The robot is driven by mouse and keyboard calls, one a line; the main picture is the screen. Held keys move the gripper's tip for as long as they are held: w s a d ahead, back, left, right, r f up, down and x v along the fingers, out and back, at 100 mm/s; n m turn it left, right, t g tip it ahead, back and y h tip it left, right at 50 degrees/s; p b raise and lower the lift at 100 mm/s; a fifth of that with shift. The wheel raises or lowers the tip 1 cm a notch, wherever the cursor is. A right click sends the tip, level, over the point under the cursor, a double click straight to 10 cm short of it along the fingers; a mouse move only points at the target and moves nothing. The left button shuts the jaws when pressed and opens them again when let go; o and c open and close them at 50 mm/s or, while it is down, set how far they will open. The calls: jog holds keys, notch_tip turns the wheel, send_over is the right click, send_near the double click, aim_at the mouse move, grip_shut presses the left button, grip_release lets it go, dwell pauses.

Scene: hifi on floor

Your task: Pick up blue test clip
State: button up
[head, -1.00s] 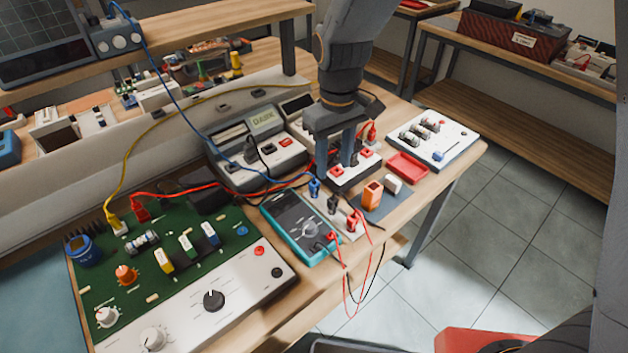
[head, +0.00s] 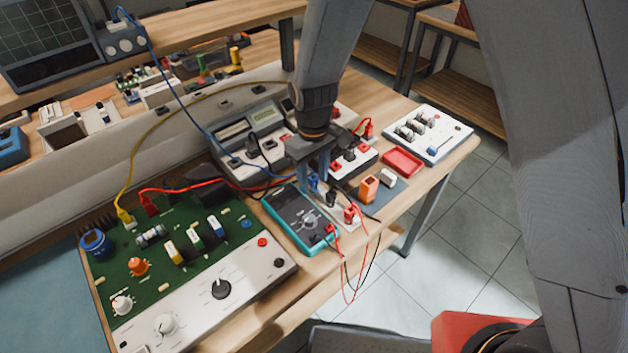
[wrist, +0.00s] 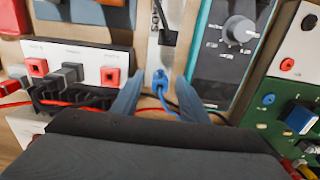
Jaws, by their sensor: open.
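The blue test clip (wrist: 160,80) stands on a small pale strip and shows between my fingers in the wrist view. In the head view the blue clip (head: 313,183) is partly hidden by my fingers. My gripper (wrist: 158,95) is open, with one finger on each side of the clip and a gap to each. In the head view my gripper (head: 314,183) points down at the strip, beside the teal multimeter (head: 275,212).
A black clip (head: 331,198) and a red clip (head: 350,213) stand on the same strip. The multimeter (wrist: 205,70) is close beside one finger. A socket box with red and black jacks (wrist: 85,62) lies on the other side. Red and black cables run close by.

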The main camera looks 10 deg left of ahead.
jog(key=shift+f, duration=0.1)
jog(key=c, duration=1)
notch_tip(320, 180, up, 10)
jog(key=shift+b, duration=1.25)
notch_tip(320, 180, up, 7)
jog(key=p, duration=0.6)
send_over(313, 178)
jog(key=shift+w, duration=0.1)
